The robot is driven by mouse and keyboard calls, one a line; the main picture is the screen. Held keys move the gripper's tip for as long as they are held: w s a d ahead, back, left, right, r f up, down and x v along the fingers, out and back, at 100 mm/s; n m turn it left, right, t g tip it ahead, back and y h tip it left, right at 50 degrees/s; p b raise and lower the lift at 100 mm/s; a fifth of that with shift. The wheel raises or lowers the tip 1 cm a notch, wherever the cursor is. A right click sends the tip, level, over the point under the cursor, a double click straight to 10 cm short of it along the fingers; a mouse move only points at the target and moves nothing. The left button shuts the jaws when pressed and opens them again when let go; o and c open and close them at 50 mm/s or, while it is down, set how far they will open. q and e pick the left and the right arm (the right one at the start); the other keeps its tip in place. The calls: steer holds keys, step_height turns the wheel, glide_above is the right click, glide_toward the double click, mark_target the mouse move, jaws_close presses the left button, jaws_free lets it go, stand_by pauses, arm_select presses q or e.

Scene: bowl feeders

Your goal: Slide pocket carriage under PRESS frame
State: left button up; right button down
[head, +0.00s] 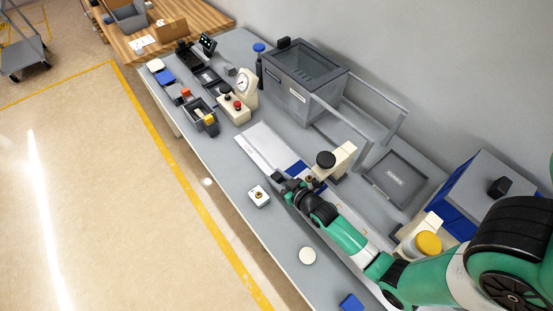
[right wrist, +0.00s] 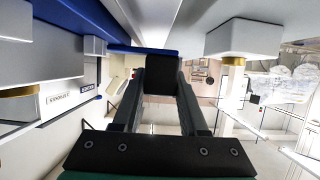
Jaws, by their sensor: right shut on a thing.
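The blue pocket carriage (head: 298,168) shows partly in the head view, at the near right end of the pale track (head: 268,147). My right gripper (head: 280,180) is low at the carriage's near side. In the right wrist view its two fingers (right wrist: 160,95) are shut on a dark block-shaped handle (right wrist: 160,75) beside a blue edge (right wrist: 145,50). My arm hides part of the carriage and track; I cannot tell how far the carriage lies under the frame. My left gripper is not in view.
A small white block with a brass button (head: 259,195) sits left of my gripper. A round cream disc (head: 308,256) and a blue block (head: 350,302) lie nearer the front. A grey bin (head: 300,85) and a dark tray (head: 396,178) stand behind. The pale track's left part is clear.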

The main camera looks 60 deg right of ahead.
steer(key=shift+s+a+p, duration=0.2)
steer(key=shift+s+a, duration=0.2)
steer(key=shift+s, duration=0.45)
steer(key=shift+s+a+p, duration=0.2)
steer(key=shift+s+a, duration=0.2)
steer(key=shift+s, duration=0.4)
steer(key=shift+c, duration=2.2)
jaws_free()
steer(key=p+v, duration=0.1)
steer(key=v, duration=1)
steer(key=shift+s+a, duration=0.15)
steer(key=shift+s, duration=0.15)
